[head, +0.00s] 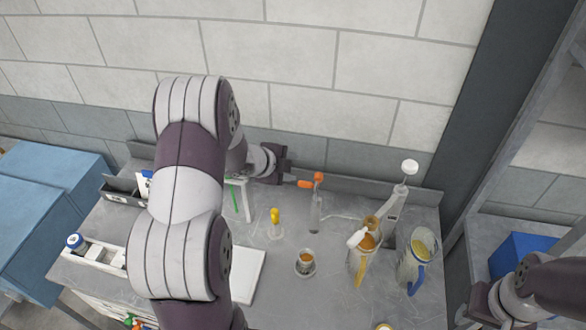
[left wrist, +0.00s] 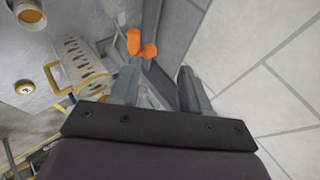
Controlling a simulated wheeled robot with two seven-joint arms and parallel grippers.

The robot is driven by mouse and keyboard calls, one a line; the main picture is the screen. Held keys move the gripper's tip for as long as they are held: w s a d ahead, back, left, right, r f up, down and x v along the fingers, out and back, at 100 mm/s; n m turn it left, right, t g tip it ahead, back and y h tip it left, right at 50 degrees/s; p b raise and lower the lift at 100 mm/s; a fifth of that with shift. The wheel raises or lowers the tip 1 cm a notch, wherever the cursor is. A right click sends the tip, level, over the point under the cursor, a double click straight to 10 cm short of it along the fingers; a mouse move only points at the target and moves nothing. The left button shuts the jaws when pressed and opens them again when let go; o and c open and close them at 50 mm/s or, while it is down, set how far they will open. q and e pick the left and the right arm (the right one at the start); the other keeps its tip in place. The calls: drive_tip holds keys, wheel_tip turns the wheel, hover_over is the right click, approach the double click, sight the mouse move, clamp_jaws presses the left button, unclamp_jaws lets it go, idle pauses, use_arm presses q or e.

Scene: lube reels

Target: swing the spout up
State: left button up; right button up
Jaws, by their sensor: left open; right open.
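An orange two-part piece (head: 313,181), which looks like the spout, sits on top of a slim grey post (head: 315,210) near the back of the bench. One orange part points left, roughly level, and the other stands upright. It also shows in the left wrist view (left wrist: 141,44), beyond the fingertips and nearer the left finger. My left gripper (head: 284,166) is open and empty, just left of the orange piece and slightly farther back; I see no contact. My right gripper (head: 474,304) is open at the lower right, partly cut off and far from the spout.
A lever with a white knob (head: 409,168) stands right of the post, near a jug with a funnel (head: 362,264) and a second jug (head: 414,268). A yellow-topped fitting (head: 275,217) and a small cup (head: 305,260) stand in front. A wall (head: 300,60) closes off the back.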

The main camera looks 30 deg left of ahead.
use_arm(q)
drive_tip(key=shift+s+a+r, duration=0.15)
drive_tip(key=shift+a+r, duration=0.05)
drive_tip(key=shift+r, duration=0.25)
drive_tip(key=shift+s+a+r, duration=0.1)
drive_tip(key=shift+a+r, duration=0.1)
drive_tip(key=shift+r, duration=0.25)
drive_tip(key=b+v, duration=0.1)
drive_tip(key=v, duration=1.1)
drive_tip(key=shift+s+r, duration=0.2)
drive_tip(key=shift+r, duration=0.05)
